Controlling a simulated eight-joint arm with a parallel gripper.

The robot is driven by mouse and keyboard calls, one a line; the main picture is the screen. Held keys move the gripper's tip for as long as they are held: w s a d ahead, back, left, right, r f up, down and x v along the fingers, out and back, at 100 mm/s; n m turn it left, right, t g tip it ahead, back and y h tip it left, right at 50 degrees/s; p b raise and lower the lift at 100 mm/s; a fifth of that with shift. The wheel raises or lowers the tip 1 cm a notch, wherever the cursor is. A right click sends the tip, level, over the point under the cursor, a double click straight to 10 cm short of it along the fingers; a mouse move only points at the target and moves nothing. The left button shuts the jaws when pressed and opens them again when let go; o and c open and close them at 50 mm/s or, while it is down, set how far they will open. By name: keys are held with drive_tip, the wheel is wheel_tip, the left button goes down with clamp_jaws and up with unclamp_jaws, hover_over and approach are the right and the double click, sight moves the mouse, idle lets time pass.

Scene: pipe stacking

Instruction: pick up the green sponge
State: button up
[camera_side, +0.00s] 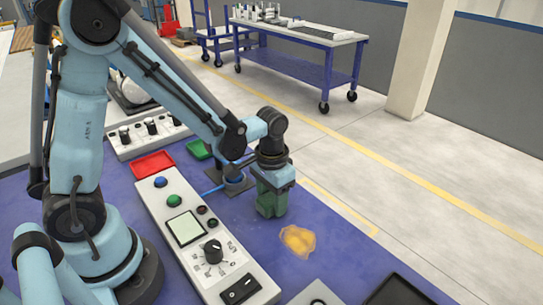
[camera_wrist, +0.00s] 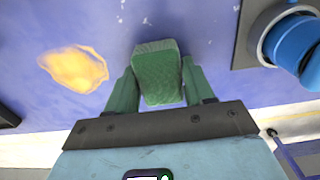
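The green sponge (camera_wrist: 157,76) is a textured block between the two green fingers of my gripper (camera_wrist: 158,68) in the wrist view. Its far end reaches past the fingertips. The fingers lie along its left and right sides, very close to it; I cannot tell whether they press on it. In the side view my gripper (camera_side: 271,202) points down at the purple table (camera_side: 335,262), low over it or at its surface. There the fingers and sponge merge into one green shape, so the sponge is not clearly distinguished.
A blue round part on a dark base (camera_side: 233,183) stands behind-left. A control panel (camera_side: 205,240) lies left, with red (camera_side: 153,164) and green (camera_side: 199,149) trays beyond.

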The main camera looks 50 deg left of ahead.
sight(272, 200)
drive_tip(key=shift+c, duration=1.4)
drive_tip(key=shift+r, duration=0.1)
drive_tip(key=shift+r, duration=0.4)
drive_tip(key=r, duration=0.3)
drive_tip(key=shift+s+d+r, duration=0.25)
drive_tip(key=shift+d+r, duration=0.05)
drive_tip(key=s+d+r, duration=0.6)
drive_tip(key=d, duration=0.3)
drive_tip(key=shift+r, duration=0.2)
drive_tip(key=shift+s, duration=0.1)
